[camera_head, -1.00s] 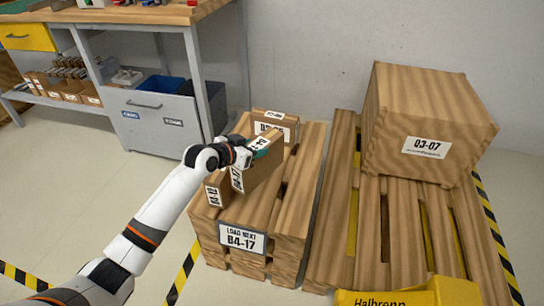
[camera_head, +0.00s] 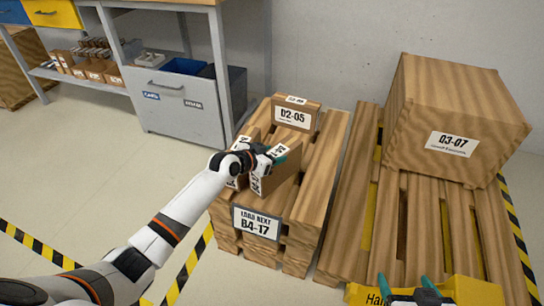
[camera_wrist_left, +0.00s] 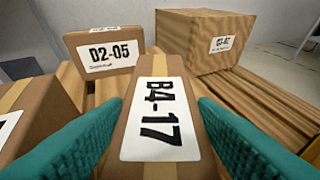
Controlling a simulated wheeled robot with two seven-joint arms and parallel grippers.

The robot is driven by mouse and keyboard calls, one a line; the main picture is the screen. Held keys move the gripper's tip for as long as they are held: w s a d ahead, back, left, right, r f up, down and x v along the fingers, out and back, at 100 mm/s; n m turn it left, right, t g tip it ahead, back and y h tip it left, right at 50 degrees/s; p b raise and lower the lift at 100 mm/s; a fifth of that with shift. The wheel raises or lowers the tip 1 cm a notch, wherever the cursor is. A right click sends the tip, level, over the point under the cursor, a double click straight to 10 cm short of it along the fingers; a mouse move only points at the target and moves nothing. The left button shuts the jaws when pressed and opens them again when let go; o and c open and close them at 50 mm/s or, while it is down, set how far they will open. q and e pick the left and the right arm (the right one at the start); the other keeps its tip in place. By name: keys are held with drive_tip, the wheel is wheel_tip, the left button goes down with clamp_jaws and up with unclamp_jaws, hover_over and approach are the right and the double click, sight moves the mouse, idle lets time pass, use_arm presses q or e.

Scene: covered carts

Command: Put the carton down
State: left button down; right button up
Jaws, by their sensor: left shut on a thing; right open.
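My left gripper (camera_head: 272,158) is shut on a brown carton (camera_head: 278,177) above the wooden pallet (camera_head: 318,195) signed "LOAD NEXT B4-17". In the left wrist view its teal fingers (camera_wrist_left: 160,130) press either side of the carton (camera_wrist_left: 165,67), whose white label reads B4-17. Whether the carton's underside touches the pallet, I cannot tell. Carton D2-05 (camera_head: 292,116) stands on the pallet behind it, with a gap. Another carton (camera_wrist_left: 28,120) stands close on the left; in the head view my gripper partly hides it. My right gripper (camera_head: 406,290) is open and empty at the bottom edge.
A large wooden-looking box (camera_head: 455,115) labelled Q3-07 sits on the pallet to the right. A yellow object (camera_head: 470,291) is at the bottom right. A grey bench cabinet (camera_head: 180,110) stands at the back left. Striped tape (camera_head: 188,265) marks the floor.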

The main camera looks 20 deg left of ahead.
use_arm(q)
drive_tip(key=shift+r, duration=0.1)
use_arm(e)
drive_tip(key=shift+w+r, duration=0.15)
drive_tip(key=shift+r, duration=0.05)
use_arm(q)
drive_tip(key=c, duration=0.6)
unclamp_jaws()
